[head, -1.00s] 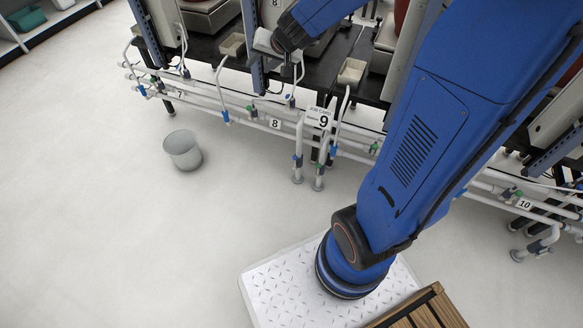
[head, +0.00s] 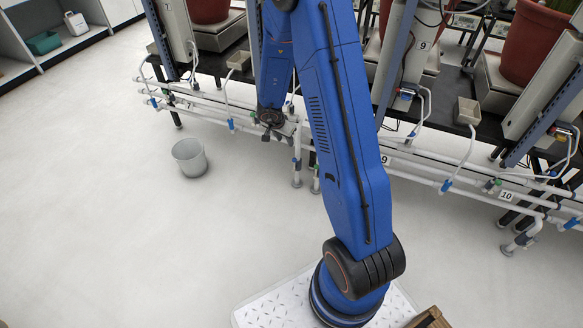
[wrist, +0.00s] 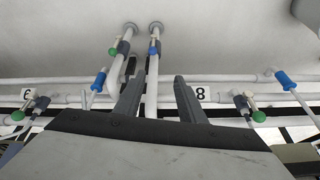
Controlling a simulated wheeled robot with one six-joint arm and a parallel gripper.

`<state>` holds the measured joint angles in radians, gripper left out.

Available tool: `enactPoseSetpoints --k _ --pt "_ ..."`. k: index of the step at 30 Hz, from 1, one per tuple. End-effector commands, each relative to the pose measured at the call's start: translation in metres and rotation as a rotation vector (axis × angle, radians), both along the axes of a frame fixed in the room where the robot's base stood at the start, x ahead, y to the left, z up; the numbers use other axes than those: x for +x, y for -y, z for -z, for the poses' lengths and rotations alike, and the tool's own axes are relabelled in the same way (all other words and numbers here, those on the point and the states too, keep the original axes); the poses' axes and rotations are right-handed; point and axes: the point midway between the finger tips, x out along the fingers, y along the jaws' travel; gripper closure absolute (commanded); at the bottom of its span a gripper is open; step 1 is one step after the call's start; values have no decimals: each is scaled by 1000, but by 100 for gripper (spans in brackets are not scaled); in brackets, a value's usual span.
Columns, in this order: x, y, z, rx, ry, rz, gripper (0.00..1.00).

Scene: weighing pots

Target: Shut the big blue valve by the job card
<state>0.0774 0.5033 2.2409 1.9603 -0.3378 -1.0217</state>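In the wrist view two white standpipes rise side by side. One carries a blue-handled valve (wrist: 155,47), the other a green-handled valve (wrist: 113,51). A larger blue valve (wrist: 99,80) sits on a slanting tube to their left. My gripper (wrist: 158,92) is open and empty, its two dark fingers apart, with the blue-valve standpipe showing between them. Whether the fingers touch anything I cannot tell. In the head view my gripper (head: 270,118) is at the pipe rack, beside the standpipes (head: 297,165). The job card is not visible now; my arm covers its spot.
White horizontal pipes (head: 430,173) run along the bench front. A grey bucket (head: 190,157) stands on the open floor at left. Pots on scales stand behind.

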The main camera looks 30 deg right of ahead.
Motion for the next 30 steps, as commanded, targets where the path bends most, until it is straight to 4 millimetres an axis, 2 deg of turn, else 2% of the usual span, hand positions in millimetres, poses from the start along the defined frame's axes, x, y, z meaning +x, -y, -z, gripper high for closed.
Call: enactPoseSetpoints --k 4,11,30 --pt "-8 5 16 -9 -41 32 64" --pt "-7 12 31 -12 -48 37 64" --pt "9 44 119 -11 -47 36 64"
